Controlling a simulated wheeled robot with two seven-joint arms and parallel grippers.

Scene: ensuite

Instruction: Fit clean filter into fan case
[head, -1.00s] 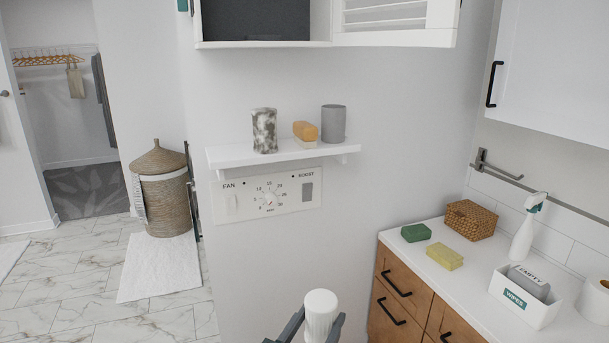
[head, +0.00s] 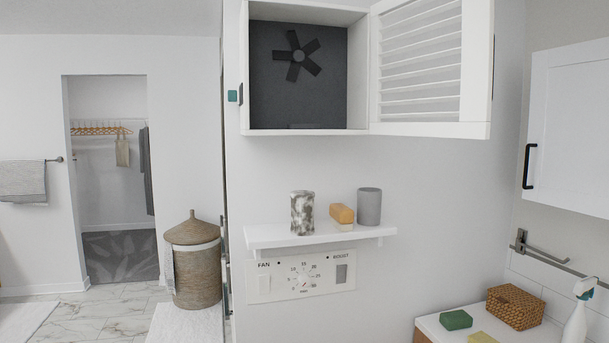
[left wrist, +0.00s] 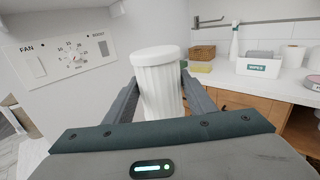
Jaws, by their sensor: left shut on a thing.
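The clean filter (left wrist: 158,90) is a white ribbed cylinder with a smooth round cap. It stands roughly upright between the fingers of my left gripper (left wrist: 159,80), which is shut on it, in the left wrist view. The fan case (head: 251,70) is a white wall box at the top of the head view. Its slatted door (head: 478,70) is swung open to the right. A dark fan (head: 297,56) shows on the case's grey back wall. A mottled grey-and-white cylinder (head: 302,213) stands on the shelf below. My right gripper is not in view.
The white shelf (head: 270,237) juts out under the case and also holds an orange-and-white block (head: 342,214) and a grey cup (head: 369,206). A fan control panel (head: 301,278) is below it. The counter (head: 445,334) at right holds sponges and a wicker box (head: 515,307).

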